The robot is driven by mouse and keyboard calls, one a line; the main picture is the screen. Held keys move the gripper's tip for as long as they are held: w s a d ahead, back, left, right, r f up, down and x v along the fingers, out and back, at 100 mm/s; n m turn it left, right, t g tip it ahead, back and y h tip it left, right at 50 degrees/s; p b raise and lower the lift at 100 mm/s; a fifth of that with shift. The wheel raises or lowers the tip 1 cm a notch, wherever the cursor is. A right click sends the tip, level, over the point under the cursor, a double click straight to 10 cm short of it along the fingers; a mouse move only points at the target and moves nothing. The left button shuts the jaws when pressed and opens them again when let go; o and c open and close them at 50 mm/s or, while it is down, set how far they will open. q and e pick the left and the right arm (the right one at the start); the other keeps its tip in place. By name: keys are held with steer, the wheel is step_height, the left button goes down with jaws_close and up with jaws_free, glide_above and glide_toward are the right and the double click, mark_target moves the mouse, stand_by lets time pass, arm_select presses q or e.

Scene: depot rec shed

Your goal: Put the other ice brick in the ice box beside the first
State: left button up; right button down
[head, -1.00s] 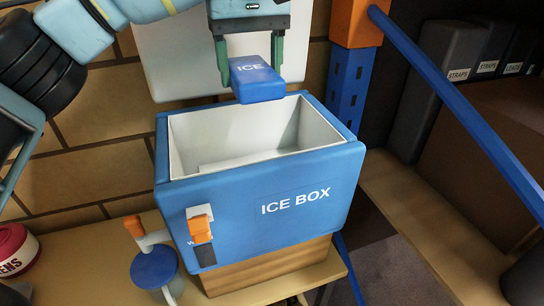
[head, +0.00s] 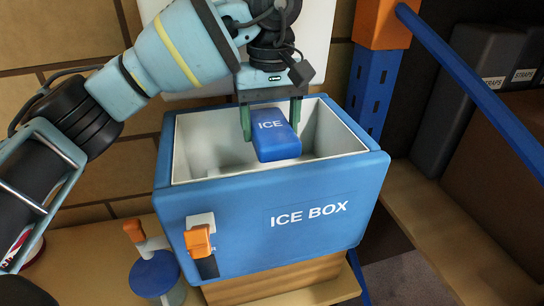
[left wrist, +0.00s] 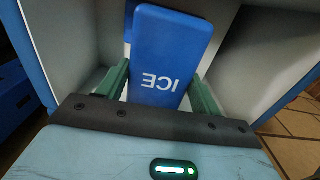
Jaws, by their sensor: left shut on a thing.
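The blue ice brick (head: 277,143), marked ICE, is between the fingers of my left gripper (head: 271,118), which is shut on it. In the head view the brick hangs in the mouth of the open ice box (head: 265,232), its near end dipping toward the front wall. In the left wrist view the brick (left wrist: 170,52) is between both green fingers (left wrist: 160,90), with pale inner walls around it. My right gripper is out of view.
The white raised lid (head: 312,50) stands behind the box. An orange latch (head: 198,241) is on the box front. A blue-topped canister (head: 154,272) stands on the bench at front left. A blue bar (head: 470,80) crosses at right.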

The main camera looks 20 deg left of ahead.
mark_target(271, 124)
arm_select(q)
steer(key=shift+f, duration=3.25)
steer(key=shift+f, duration=0.4)
steer(key=shift+f, duration=0.1)
steer(key=o, duration=1.2)
step_height(271, 124, up, 13)
steer(key=shift+f+p, duration=0.1)
steer(key=shift+p, duration=0.3)
